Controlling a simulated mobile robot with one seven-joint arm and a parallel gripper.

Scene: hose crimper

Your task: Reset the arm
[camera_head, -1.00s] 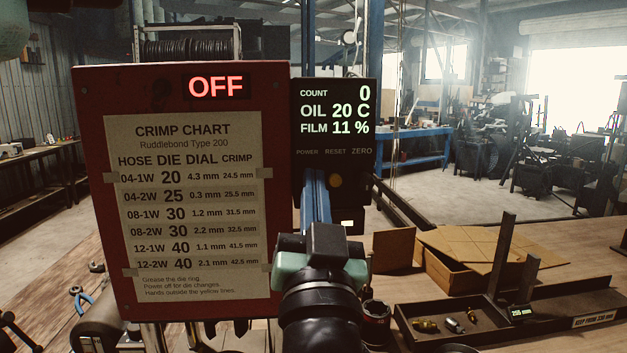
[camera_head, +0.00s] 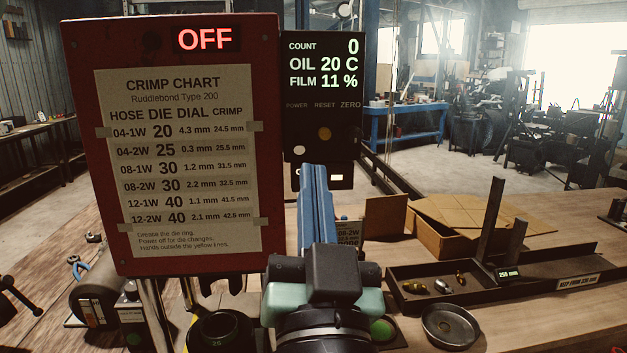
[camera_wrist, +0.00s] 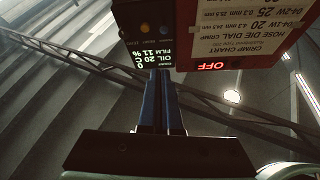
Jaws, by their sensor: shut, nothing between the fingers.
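My gripper (camera_head: 314,170) is seen from behind in the head view, its two blue fingers pressed together and empty. It points toward the black control panel (camera_head: 322,75), with its tips below the button row. The panel reads COUNT 0, OIL 20 C, FILM 11 %, with labels POWER, RESET and ZERO. An amber button (camera_head: 325,133) and a pale button (camera_head: 299,150) show on it. In the wrist view the shut fingers (camera_wrist: 159,80) reach up toward the upside-down panel (camera_wrist: 150,30). Whether the tips touch anything is unclear.
A red board (camera_head: 72,140) left of the panel carries a crimp chart (camera_head: 175,160) and a lit OFF sign (camera_head: 204,39).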

